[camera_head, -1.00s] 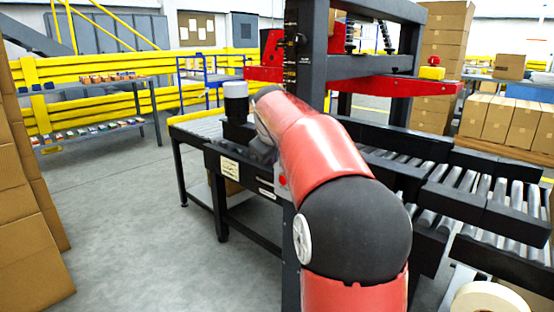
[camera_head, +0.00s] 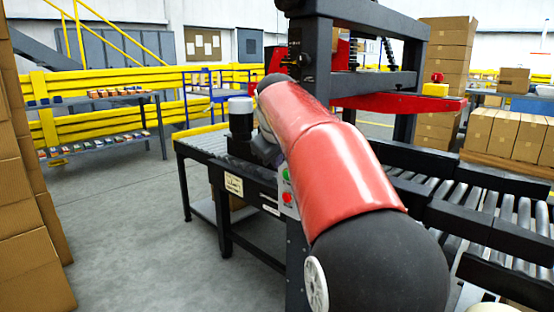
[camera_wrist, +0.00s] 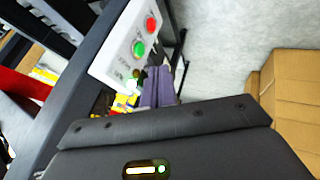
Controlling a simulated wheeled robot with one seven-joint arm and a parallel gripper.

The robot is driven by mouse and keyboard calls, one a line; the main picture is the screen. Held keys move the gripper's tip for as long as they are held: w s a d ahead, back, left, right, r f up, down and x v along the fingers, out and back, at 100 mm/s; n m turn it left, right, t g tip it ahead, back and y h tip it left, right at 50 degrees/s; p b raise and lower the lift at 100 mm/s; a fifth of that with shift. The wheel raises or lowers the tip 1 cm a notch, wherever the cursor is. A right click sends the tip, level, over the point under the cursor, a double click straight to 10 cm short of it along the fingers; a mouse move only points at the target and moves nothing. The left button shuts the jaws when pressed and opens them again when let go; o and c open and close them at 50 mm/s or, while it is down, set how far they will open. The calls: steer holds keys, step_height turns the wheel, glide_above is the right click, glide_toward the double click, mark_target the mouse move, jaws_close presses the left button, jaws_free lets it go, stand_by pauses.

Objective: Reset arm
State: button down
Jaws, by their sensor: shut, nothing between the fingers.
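My red and black arm (camera_head: 335,165) reaches forward from the lower right of the head view, in front of the black machine frame. Its far end is hidden behind the arm there. In the wrist view, the dark gripper body fills the bottom, and my gripper (camera_wrist: 156,86) shows as narrow purple-grey fingers, closed together and empty. A pale control box (camera_wrist: 125,48) with a red and a green button lies just beyond, left of the fingers. Contact with it cannot be told. The control box (camera_head: 287,187) also shows beside my arm in the head view.
A black machine frame (camera_head: 310,62) with a red crossbar (camera_head: 400,103) stands close by. A roller conveyor (camera_head: 510,215) is at right. Stacked cartons (camera_head: 28,215) line the left edge. Grey floor (camera_head: 135,225) is open at left centre. A shelf (camera_head: 95,100) stands behind.

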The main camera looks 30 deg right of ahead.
stand_by(0.3)
steer(key=s+a+f+m+y, duration=0.15)
steer(key=s+a+f, duration=0.45)
steer(key=s+a, duration=0.6)
steer(key=s+a+f+m+y, duration=0.1)
steer(key=s+a+f, duration=0.1)
steer(key=s+f, duration=0.5)
steer(key=s+a+f+m+g+y, duration=0.1)
steer(key=s+f, duration=0.6)
steer(key=s, duration=0.3)
steer(key=shift+s+a+f, duration=0.15)
steer(key=shift+a+f, duration=0.05)
steer(key=shift+a, duration=0.2)
